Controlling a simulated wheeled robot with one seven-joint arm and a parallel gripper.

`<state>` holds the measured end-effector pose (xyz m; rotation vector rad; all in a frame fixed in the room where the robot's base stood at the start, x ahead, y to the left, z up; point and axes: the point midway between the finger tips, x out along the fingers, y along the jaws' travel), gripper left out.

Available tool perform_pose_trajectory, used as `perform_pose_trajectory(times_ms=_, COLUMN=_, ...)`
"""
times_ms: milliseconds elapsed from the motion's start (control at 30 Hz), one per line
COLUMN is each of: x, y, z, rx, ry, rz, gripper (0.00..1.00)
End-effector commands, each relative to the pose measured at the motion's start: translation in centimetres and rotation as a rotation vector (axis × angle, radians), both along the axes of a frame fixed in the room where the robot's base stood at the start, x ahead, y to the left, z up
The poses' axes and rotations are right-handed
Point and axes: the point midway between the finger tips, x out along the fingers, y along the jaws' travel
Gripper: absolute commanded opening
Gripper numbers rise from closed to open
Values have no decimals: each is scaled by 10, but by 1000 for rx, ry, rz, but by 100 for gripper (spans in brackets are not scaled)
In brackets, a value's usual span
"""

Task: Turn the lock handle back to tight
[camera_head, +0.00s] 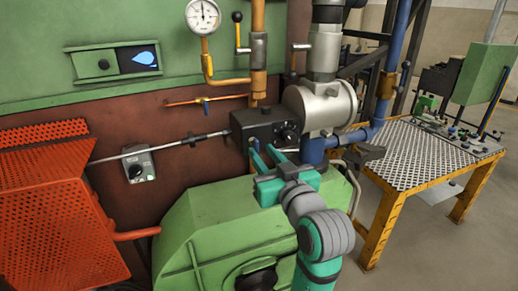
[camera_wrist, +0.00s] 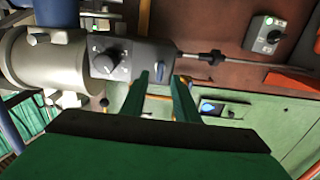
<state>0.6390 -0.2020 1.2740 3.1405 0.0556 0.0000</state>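A dark box (camera_head: 262,130) sits on the reddish wall beside the silver cylinder. It carries a black knob or handle (camera_head: 289,132) on its front, which also shows in the wrist view (camera_wrist: 110,62). A small blue lever-like part (camera_wrist: 131,46) shows on the same box in the wrist view. I cannot tell which of these is the lock handle. My gripper (camera_head: 264,148) points at the box from in front and below. The fingertips cover part of the box in the head view.
A silver cylinder (camera_head: 328,106) and blue pipe stand right of the box. A thin rod (camera_head: 160,145) runs left from it. A green housing (camera_head: 215,220) lies below, an orange perforated guard (camera_head: 60,195) at left. A yellow-framed table (camera_head: 425,158) stands at right.

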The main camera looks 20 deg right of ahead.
Motion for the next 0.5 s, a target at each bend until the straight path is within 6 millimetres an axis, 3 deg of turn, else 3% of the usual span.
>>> perform_pose_trajectory(times_ms=200, x=27, y=1, z=-1, rx=2, ry=1, rz=0, gripper=28)
perform_pose_trajectory(times_ms=500, x=35, y=1, z=0, rx=0, ry=0, rz=-2, gripper=28)
